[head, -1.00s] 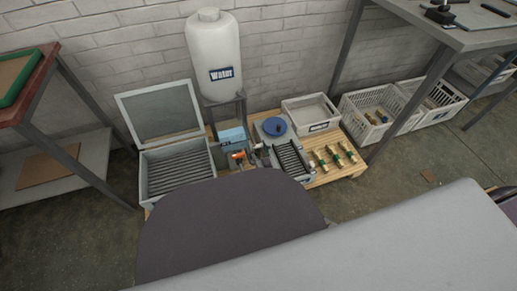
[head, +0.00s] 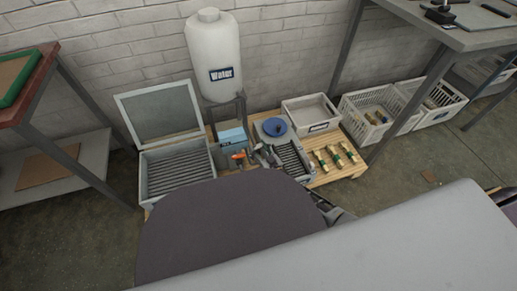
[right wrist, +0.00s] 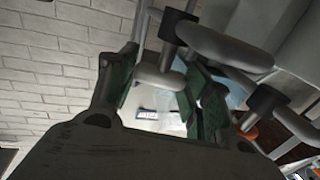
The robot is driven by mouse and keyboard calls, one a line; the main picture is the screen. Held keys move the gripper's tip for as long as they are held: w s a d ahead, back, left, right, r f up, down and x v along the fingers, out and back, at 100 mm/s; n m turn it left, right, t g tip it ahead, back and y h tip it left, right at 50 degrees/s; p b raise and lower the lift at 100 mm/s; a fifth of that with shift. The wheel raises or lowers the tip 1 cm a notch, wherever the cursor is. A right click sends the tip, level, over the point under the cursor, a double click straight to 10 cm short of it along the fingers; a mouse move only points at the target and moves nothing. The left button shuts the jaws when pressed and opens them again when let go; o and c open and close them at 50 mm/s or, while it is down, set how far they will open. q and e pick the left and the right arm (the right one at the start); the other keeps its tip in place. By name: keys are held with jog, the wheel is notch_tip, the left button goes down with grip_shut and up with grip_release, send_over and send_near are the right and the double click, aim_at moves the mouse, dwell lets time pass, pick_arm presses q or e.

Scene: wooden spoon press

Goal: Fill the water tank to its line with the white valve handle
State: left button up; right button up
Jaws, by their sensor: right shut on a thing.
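The white water tank (head: 214,60) with its "Water" label stands on a dark frame against the brick wall. No water level or fill line can be made out. My right gripper (head: 262,157) is low in front of the tank, mostly hidden behind my own body. In the right wrist view its green-padded fingers (right wrist: 162,85) are shut on a pale rod-like grip, the white valve handle (right wrist: 158,78). Grey rounded pipe parts with dark collars (right wrist: 265,100) are close beside the fingers. My left gripper is not in view.
A blue box (head: 232,138) and an orange handle (head: 238,155) are close to my right gripper. An open grey bin (head: 178,172) is at left. A blue disc (head: 275,127), ribbed tray (head: 292,158), brass fittings (head: 333,157) and grey box (head: 310,112) are at right.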

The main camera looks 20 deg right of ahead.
jog(key=shift+w+d+r+n+g+y, duration=0.1)
jog(key=shift+n+g+y, duration=0.9)
jog(key=shift+n+y, duration=0.75)
jog(key=shift+w+d+r+n+g+y, duration=0.1)
jog(key=shift+n+g+y, duration=1)
jog(key=shift+y, duration=1.15)
jog(key=shift+f+n+g+y, duration=0.1)
jog(key=shift+n+g+y, duration=0.2)
jog(key=shift+n, duration=0.05)
jog(key=shift+s+d+f+g, duration=0.1)
jog(key=shift+g, duration=0.2)
jog(key=o, duration=1)
jog(key=shift+d, duration=0.15)
jog(key=shift+v, duration=5.95)
jog(key=shift+f, duration=0.2)
